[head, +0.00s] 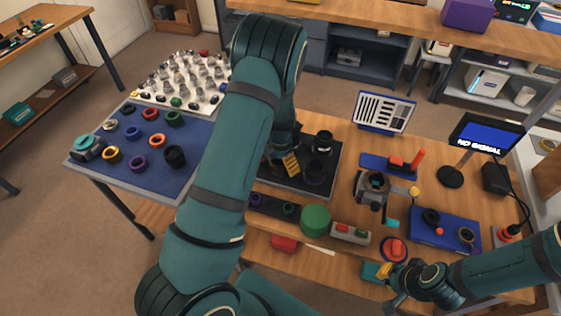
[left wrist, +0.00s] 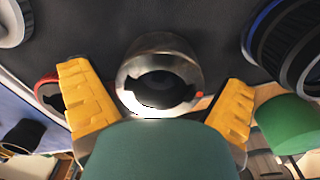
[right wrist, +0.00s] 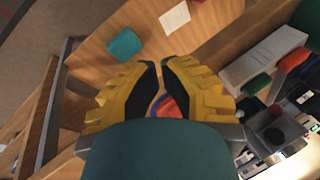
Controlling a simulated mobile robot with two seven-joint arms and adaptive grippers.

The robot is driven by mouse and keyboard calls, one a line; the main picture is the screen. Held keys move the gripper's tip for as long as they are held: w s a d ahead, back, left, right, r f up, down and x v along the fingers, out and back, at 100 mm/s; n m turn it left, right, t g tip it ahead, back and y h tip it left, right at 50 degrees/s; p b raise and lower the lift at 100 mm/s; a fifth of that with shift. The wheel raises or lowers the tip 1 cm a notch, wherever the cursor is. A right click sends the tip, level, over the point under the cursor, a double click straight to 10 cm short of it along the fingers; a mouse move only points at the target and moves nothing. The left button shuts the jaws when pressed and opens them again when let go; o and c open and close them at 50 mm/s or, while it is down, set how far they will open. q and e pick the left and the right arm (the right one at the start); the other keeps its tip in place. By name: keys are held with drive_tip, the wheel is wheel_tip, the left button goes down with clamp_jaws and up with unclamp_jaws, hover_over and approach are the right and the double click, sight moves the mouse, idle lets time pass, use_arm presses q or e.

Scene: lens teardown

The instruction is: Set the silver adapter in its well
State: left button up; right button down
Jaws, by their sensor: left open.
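The silver adapter (left wrist: 160,60) shows in the left wrist view as a shiny metal ring with a dark opening and a small red dot on its rim. It is at a dark surface, between and just beyond the fingers of my left gripper (left wrist: 162,98). The fingers are open, with a gap visible on both sides of it. In the head view my left gripper (head: 290,163) is over the dark tray (head: 268,181), and the adapter is hidden by my arm. I cannot tell which well is the adapter's. My right gripper (head: 387,282) is shut and empty at the front right; its fingertips (right wrist: 160,65) nearly meet.
Black lens parts (head: 322,143) stand on the dark tray. A strip with coloured rings (head: 275,207) and a green cylinder (head: 315,219) lie in front of it. A blue mat (head: 190,185) with several rings is at left. A clamp-like device (head: 374,187) stands at right.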

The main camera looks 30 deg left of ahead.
sight(281, 162)
use_arm(q)
wheel_tip(281, 162, up, 12)
drive_tip(key=shift+d, duration=0.15)
idle(0.3)
